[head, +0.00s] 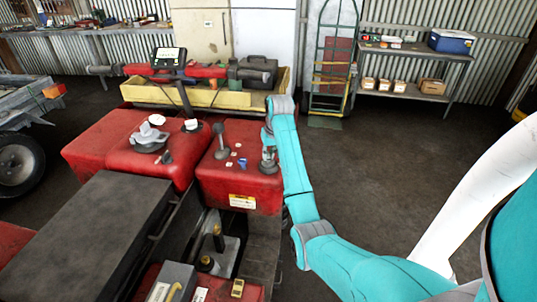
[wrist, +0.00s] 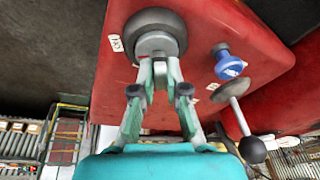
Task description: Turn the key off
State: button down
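The key (wrist: 160,74) sits in a round grey key switch (wrist: 154,28) on the red body of the quad, with a small white label beside it. My gripper (wrist: 160,70) points at the switch, its two fingertips close together on either side of the key. It looks shut on the key, whose shape is mostly hidden between the fingers. In the head view my gripper (head: 268,160) is at the right edge of the quad's red panel (head: 238,190), and the key cannot be made out there.
A blue knob (wrist: 229,67) and a lever with a dark ball (wrist: 252,150) stand close to the right of my gripper in the wrist view. The lever also shows in the head view (head: 221,145). Open floor (head: 370,190) lies right of the quad.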

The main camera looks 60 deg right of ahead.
jog(key=n, duration=0.2)
jog(key=shift+n+y, duration=0.4)
jog(key=shift+w+a+n+y, duration=0.15)
jog(key=shift+n+y, duration=0.15)
jog(key=shift+n, duration=0.8)
jog(key=n+y, duration=0.1)
jog(key=n, duration=0.3)
jog(key=shift+n, duration=0.4)
jog(key=c, duration=1.2)
grip_release()
jog(key=shift+c, duration=0.2)
jog(key=shift+s, duration=0.2)
